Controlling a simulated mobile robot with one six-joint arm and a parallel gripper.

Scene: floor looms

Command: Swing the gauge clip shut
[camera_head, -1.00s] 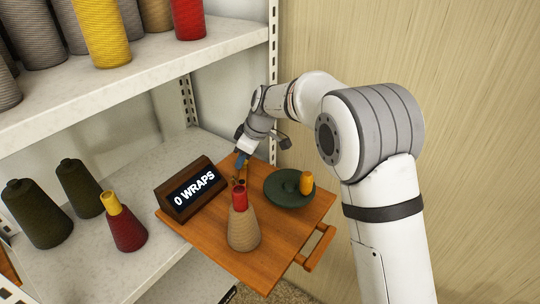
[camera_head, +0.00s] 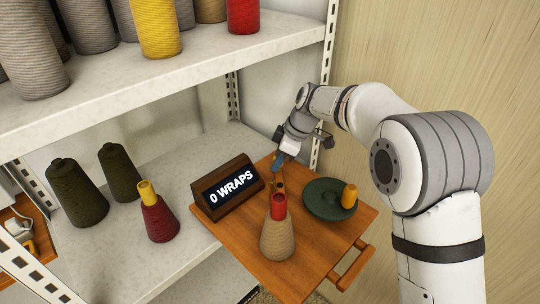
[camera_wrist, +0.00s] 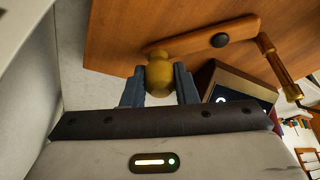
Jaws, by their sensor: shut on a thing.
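In the wrist view a round brass-yellow knob (camera_wrist: 159,76) sits between the blue-grey fingers of my gripper (camera_wrist: 160,90), which is shut on it. A flat wooden-brown bar (camera_wrist: 188,41) with a dark round pivot (camera_wrist: 220,40) runs from behind the knob to the right; it looks like the gauge clip's arm. A brass rod (camera_wrist: 276,66) stands off to the right. In the head view my gripper (camera_head: 277,160) is low over the far part of the wooden board (camera_head: 318,258), behind a tan cone with a red top (camera_head: 278,234). The cone partly hides the small brass parts there.
A display reading "0 WRAPS" (camera_head: 229,188) stands on the board left of my gripper. A green disc with a yellow peg (camera_head: 325,207) lies to the right. Dark and red cones (camera_head: 158,218) stand on the lower shelf. An upper shelf (camera_head: 180,80) holds several cones.

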